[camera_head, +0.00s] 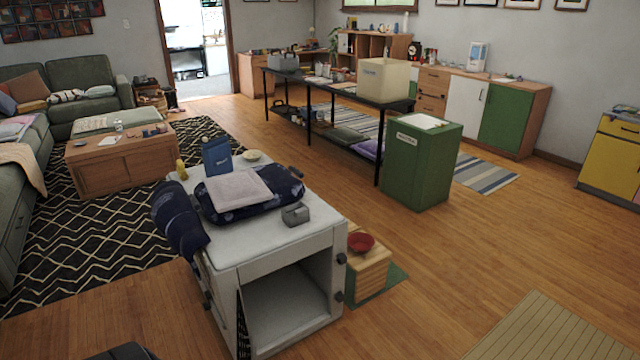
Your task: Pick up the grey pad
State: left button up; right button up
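A flat, light grey pad (238,188) lies on top of a dark blue patterned cushion or bundle (272,203). The bundle rests on a white cabinet (222,240) with an open front, near the middle of the head view. The pad's top is uncovered and nothing touches it from above. A small grey box-like object (295,214) sits on the cabinet top just right of the bundle. Neither of my grippers shows in the head view.
Dark blue cloth (180,220) hangs over the cabinet's left edge. A blue packet (217,156), a yellow bottle (181,169) and a bowl (252,156) stand behind the pad. A wooden crate with a red bowl (361,242) stands right of the cabinet.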

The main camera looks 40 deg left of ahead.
aim_at(231, 191)
jog(key=i+l, duration=0.15)
jog(key=i, duration=0.35)
jog(key=i+l+u, duration=0.1)
jog(key=i, duration=0.35)
jog(key=i+j+u, duration=0.1)
jog(key=i+u, duration=0.25)
jog(key=u, duration=0.15)
jog(key=i+u, duration=0.35)
jog(key=u, duration=0.15)
jog(key=i+l+u, duration=0.15)
jog(key=i+u, duration=0.2)
jog(key=u, duration=0.15)
